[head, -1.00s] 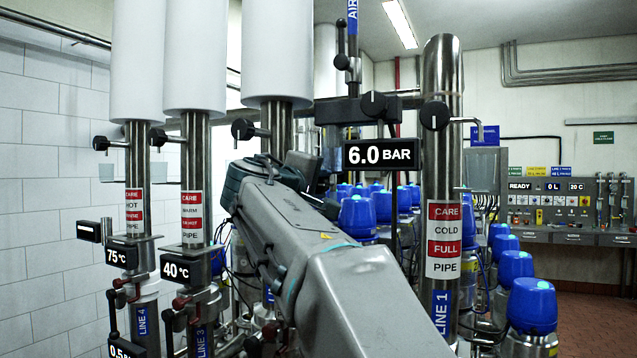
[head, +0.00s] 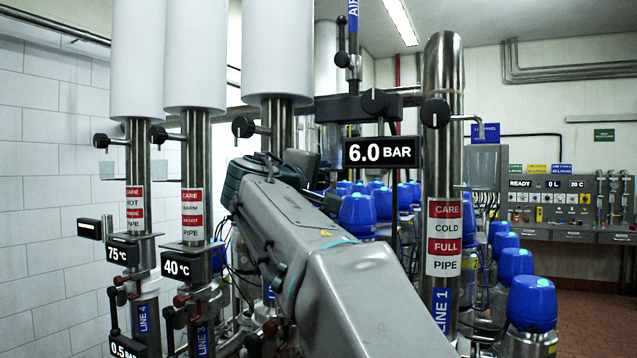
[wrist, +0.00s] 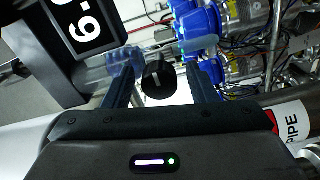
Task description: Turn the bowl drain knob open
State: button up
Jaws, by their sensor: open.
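In the wrist view my gripper (wrist: 162,76) is open, with one dark finger on each side of a round black knob (wrist: 158,79). The knob has a pale line on its face, and a gap shows on both sides of it. I cannot tell whether it lies between the fingertips or just beyond them. No label on it is readable, so I cannot confirm that it is the bowl drain knob. In the head view my arm hides the gripper and this knob.
The 6.0 BAR display (head: 381,152) also shows tilted in the wrist view (wrist: 88,22), close to the left finger. The LINE 1 pipe (head: 442,180) stands right of my arm. Other black knobs (head: 374,101) and several blue-capped units (head: 532,303) surround it.

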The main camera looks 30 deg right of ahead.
jog(key=b+v, duration=0.2)
jog(key=v, duration=1.1)
jog(key=shift+s+a+b, duration=0.25)
jog(key=shift+a+b, duration=0.05)
jog(key=shift+b, duration=0.1)
